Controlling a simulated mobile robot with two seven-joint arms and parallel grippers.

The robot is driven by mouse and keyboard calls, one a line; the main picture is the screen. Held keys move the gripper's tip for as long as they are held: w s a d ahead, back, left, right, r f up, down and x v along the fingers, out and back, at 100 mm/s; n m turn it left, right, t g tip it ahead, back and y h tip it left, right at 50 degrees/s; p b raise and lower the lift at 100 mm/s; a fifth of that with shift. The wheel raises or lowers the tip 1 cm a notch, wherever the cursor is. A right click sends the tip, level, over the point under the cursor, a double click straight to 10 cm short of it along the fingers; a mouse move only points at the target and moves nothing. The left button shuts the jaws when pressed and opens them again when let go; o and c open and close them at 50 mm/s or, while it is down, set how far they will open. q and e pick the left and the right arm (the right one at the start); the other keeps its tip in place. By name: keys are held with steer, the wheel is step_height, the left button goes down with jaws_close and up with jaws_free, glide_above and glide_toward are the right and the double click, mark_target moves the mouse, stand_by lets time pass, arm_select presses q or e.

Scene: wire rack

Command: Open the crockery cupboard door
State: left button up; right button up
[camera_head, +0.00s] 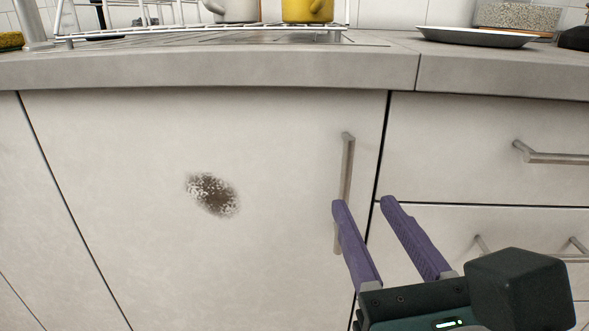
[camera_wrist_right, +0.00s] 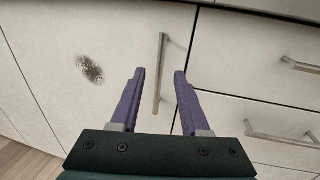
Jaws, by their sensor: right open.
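The crockery cupboard door (camera_head: 110,160) is a pale shut panel below the countertop, with a dark brown stain (camera_head: 212,195) near its middle. Its vertical metal bar handle (camera_head: 347,170) is near the door's right edge. My right gripper (camera_head: 361,203) is open and empty in front of the handle's lower half; its left finger overlaps the handle in the head view. In the right wrist view the handle (camera_wrist_right: 161,75) shows beyond and between the two purple fingers. I cannot tell whether a finger touches it. My left gripper is not in view.
Drawers with horizontal bar handles (camera_head: 553,157) are right of the door. The countertop (camera_head: 220,70) overhangs above. On it are a white wire rack (camera_head: 200,28), a yellow mug (camera_head: 303,10) and a plate (camera_head: 476,36). The space before the door's left part is clear.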

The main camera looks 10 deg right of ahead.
mark_target(348, 174)
steer(key=w, duration=0.6)
steer(key=w+d, duration=0.1)
steer(key=w, duration=0.1)
steer(key=shift+w+r, duration=0.1)
steer(key=shift+w, duration=0.3)
jaws_close()
stand_by(0.9)
